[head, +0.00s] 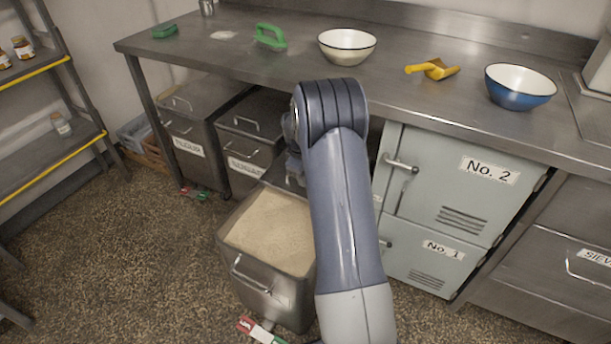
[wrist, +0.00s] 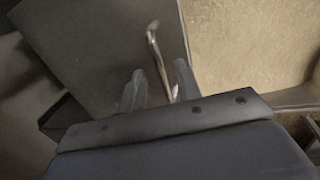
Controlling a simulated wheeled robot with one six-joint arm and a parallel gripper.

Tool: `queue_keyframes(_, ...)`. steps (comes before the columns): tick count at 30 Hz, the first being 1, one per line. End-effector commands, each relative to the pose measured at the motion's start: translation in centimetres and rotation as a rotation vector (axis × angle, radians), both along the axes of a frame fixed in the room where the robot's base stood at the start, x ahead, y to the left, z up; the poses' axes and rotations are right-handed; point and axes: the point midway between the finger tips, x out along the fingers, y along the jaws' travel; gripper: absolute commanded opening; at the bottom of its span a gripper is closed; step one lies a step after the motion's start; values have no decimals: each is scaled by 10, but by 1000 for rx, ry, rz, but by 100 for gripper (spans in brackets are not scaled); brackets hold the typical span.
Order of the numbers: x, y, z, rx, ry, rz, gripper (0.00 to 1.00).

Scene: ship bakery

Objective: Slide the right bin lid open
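The right bin (head: 270,300) is a steel bin standing out in front of the bench, with its top largely uncovered and pale flour-like contents showing. The contents also fill the upper right of the wrist view. The bin's grey lid (wrist: 95,45) lies beside the opening in the wrist view, with a bent metal handle (wrist: 156,50) on it. My gripper (wrist: 160,84) is at this handle, its two fingers apart with the handle between them, closer to the right finger. A gap shows beside the handle. In the head view my arm hides the gripper and most of the lid.
Two closed bins, one labelled flour (head: 188,147) and a middle one (head: 246,164), stand left under the steel bench (head: 290,75). Grey lockers (head: 440,225) are on the right. A red, white and green object (head: 262,332) lies before the right bin. Floor at left is clear.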

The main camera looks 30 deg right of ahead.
Motion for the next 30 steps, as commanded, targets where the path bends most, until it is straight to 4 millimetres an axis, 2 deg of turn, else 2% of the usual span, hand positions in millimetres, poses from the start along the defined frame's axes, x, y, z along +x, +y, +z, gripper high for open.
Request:
queue_keyframes(1, 0, 2, 12, -1, -3, 0, 33)
queue_keyframes(6, -4, 7, 47, -1, -6, 1, 33)
queue_keyframes(13, -9, 13, 84, 0, -4, 1, 33)
queue_keyframes(19, -11, 15, 94, 0, -1, 0, 33)
queue_keyframes(30, -10, 15, 91, 0, 0, 0, 33)
